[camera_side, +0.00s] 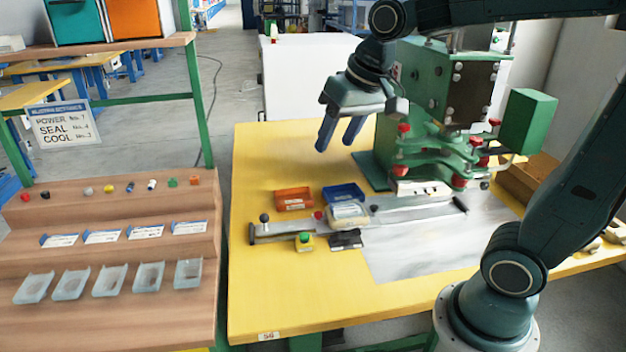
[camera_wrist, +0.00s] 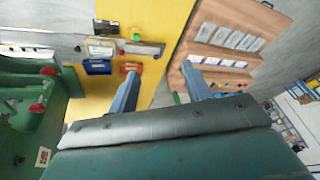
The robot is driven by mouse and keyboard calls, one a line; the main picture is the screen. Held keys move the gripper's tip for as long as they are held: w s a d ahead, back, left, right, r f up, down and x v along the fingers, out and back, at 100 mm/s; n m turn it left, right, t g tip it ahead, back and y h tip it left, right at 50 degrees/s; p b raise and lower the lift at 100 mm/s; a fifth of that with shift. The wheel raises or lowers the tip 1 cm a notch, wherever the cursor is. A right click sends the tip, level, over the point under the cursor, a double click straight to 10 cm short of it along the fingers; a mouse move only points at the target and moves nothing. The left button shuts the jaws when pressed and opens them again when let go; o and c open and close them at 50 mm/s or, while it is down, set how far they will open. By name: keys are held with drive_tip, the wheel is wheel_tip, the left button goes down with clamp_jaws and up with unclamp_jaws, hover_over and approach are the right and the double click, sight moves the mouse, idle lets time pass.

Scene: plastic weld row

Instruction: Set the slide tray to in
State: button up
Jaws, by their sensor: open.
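The slide tray (camera_side: 348,214) is a pale piece on a long grey metal rail (camera_side: 400,213) lying across the yellow table. It sits toward the left part of the rail, out to the left of the green welding press (camera_side: 440,85). A dark knob (camera_side: 264,218) stands near the rail's left end. In the wrist view the slide tray (camera_wrist: 100,49) is at upper left. My gripper (camera_side: 338,140) is open and empty, high above the table to the left of the press and apart from the tray. Its two blue fingers (camera_wrist: 160,82) also show in the wrist view.
An orange bin (camera_side: 294,199) and a blue bin (camera_side: 343,192) stand behind the rail. A yellow button box (camera_side: 304,242) with a green button and a black item (camera_side: 345,239) lie in front. A wooden shelf (camera_side: 120,253) with clear trays stands left. The table's front left is clear.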

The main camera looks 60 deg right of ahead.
drive_tip(key=w+d+f+m, duration=0.2)
drive_tip(key=w, duration=0.6)
drive_tip(key=m+g+y, duration=0.1)
drive_tip(key=m+g, duration=0.2)
drive_tip(key=m, duration=0.3)
hover_over(265, 215)
drive_tip(key=s+d, duration=0.2)
wheel_tip(265, 215, down, 20)
drive_tip(key=shift+a+r, duration=0.15)
drive_tip(key=f, duration=0.4)
drive_tip(key=w+a+f, duration=0.1)
drive_tip(key=f, duration=0.4)
drive_tip(key=w+f, duration=0.1)
drive_tip(key=f, duration=0.3)
drive_tip(key=shift+a+f, duration=0.3)
